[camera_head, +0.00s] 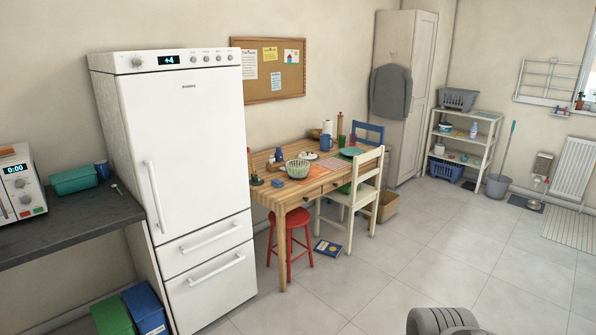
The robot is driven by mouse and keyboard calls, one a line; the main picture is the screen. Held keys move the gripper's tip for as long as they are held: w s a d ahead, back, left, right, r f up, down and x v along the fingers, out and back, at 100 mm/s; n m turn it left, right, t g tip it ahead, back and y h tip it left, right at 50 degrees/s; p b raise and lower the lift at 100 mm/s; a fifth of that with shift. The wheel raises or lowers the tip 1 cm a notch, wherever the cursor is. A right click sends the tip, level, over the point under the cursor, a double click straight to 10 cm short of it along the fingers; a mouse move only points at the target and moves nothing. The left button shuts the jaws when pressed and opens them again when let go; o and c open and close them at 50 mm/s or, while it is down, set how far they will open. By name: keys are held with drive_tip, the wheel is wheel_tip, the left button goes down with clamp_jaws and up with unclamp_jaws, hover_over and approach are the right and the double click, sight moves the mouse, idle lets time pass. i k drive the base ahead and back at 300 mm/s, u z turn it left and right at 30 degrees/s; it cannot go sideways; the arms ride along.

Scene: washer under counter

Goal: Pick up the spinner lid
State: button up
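I cannot make out the spinner lid with certainty. A pale green slotted bowl (298,168), like a spinner basket, stands on the wooden table (284,195) beside the fridge. A flat green round thing (352,151) lies farther back on the same table; I cannot tell whether it is a lid or a plate. A grey rounded part of my own arm shows at the bottom edge, well in front of the table. The fingers of my gripper are not in view.
A red stool (290,238) and a cream chair (362,192) stand at the table's front, with a blue book (328,248) on the floor. The white fridge (180,180) rises left of the table. The tiled floor (430,240) to the right is open.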

sight(314, 158)
drive_tip(key=k, duration=0.45)
drive_tip(key=z, duration=0.35)
drive_tip(key=i, duration=1.1)
drive_tip(key=z, duration=0.35)
drive_tip(key=i, duration=2.55)
drive_tip(key=u, duration=0.25)
drive_tip(key=i, duration=1.3)
drive_tip(key=u, duration=1.05)
drive_tip(key=i, duration=0.8)
drive_tip(key=u, duration=1.5)
drive_tip(key=i, duration=0.8)
drive_tip(key=u, duration=0.5)
